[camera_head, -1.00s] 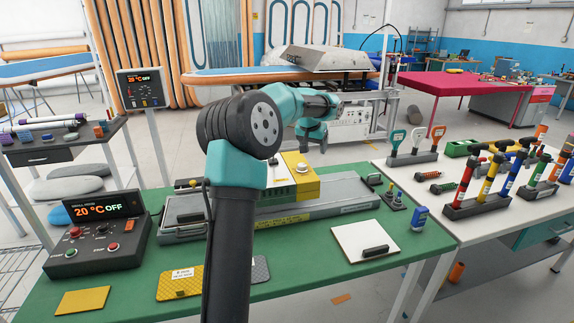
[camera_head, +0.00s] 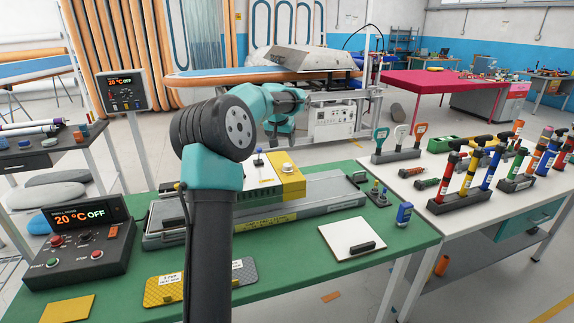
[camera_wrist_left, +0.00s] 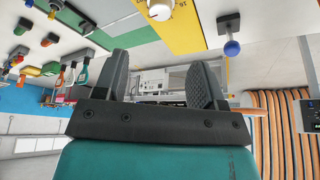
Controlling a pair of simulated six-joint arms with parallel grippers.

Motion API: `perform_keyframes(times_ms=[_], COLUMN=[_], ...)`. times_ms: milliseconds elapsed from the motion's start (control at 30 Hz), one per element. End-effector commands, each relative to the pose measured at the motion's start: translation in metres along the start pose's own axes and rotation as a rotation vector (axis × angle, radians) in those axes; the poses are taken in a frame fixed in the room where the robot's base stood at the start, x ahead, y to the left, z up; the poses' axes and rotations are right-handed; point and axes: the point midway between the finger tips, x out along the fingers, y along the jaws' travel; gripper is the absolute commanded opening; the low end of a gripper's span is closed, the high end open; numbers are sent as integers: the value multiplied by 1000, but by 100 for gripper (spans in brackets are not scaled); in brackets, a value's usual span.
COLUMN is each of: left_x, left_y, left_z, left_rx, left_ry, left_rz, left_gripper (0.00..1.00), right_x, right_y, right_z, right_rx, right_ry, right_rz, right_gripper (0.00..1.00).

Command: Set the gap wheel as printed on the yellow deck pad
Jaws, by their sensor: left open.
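The gap wheel looks to be the white knob (camera_head: 288,169) on the yellow housing (camera_head: 268,182) over the long grey machine. It also shows at the top of the wrist view (camera_wrist_left: 160,9), beside a printed scale with a "16". The yellow deck pad (camera_head: 160,294) lies on the green table and bears a small white label, too small to read. My left gripper (camera_head: 282,140) hangs above and behind the housing, apart from the knob. In the wrist view its two fingers (camera_wrist_left: 160,85) are spread with nothing between them. My right gripper is out of view.
A blue-topped lever (camera_head: 258,158) stands left of the knob. A grey deck pad (camera_head: 243,274) adjoins the yellow one, partly behind my arm. A control box (camera_head: 80,245) reads 20 °C OFF. A white board (camera_head: 340,238) with a black handle lies right. Pumps (camera_head: 470,185) stand on the white table.

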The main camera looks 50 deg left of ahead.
Motion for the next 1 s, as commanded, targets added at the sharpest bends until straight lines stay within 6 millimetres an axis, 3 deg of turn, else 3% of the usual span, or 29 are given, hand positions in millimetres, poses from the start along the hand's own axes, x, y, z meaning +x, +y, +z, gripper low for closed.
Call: perform_keyframes(times_ms=[600,800,1000], left_x=[106,127,132], left_y=[0,0,0], left_z=[1,1,0], left_rx=[0,0,0], left_ry=[-3,-2,0], left_rz=[0,0,1], left_gripper=[64,64,64], right_x=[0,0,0], right_y=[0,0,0], right_z=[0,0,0], right_rx=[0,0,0], right_ry=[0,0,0], right_rz=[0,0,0], right_gripper=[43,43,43])
